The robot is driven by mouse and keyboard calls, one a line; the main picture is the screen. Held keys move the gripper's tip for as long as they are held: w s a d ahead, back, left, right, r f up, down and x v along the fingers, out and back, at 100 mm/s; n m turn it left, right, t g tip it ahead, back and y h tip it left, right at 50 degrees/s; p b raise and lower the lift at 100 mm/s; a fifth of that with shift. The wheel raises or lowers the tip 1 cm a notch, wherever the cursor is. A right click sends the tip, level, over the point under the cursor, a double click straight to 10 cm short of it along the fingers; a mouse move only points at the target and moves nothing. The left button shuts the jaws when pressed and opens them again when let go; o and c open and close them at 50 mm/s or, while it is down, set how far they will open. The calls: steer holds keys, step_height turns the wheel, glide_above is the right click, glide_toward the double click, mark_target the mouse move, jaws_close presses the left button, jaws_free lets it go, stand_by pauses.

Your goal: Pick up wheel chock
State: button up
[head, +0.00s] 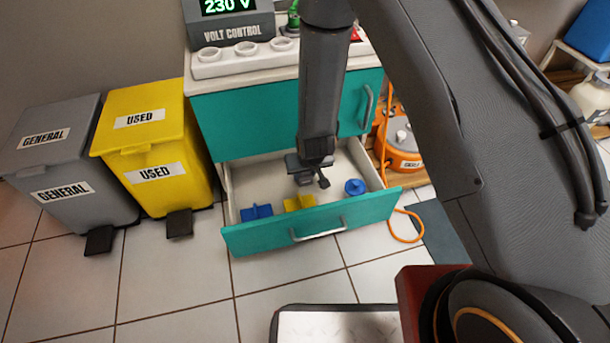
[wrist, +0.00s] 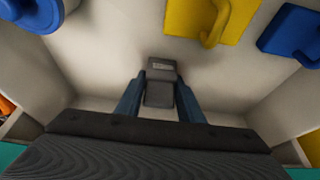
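A small dark grey block with a pale label, which looks like the wheel chock (wrist: 160,94), shows between my fingers in the wrist view, over the pale drawer floor. My gripper (wrist: 161,88) reaches down at it with one finger on each side. The fingers lie very close to its sides; I cannot tell whether they press on it. In the head view my gripper (head: 308,178) is inside the open drawer, and the chock is not clear there, being small, dark and partly behind the gripper.
The open drawer (head: 344,221) also holds a blue piece (head: 256,212), a yellow piece (head: 299,202) and a round blue piece (head: 355,187). The drawer walls stand close around my gripper. A yellow bin (head: 150,145) and a grey bin (head: 65,150) stand left.

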steer(key=c, duration=0.4)
steer(key=shift+r, duration=0.1)
steer(key=shift+r+p, duration=0.65)
steer(key=shift+p, duration=0.1)
steer(key=s+p, duration=0.1)
steer(key=s, duration=0.1)
steer(key=s+d+p, duration=0.1)
steer(key=s, duration=0.1)
step_height(320, 180, up, 14)
steer(key=p, duration=0.6)
steer(key=shift+w+f, duration=0.1)
steer(key=shift+f, duration=0.1)
steer(key=shift+r+p, duration=0.4)
steer(key=shift+p, duration=0.3)
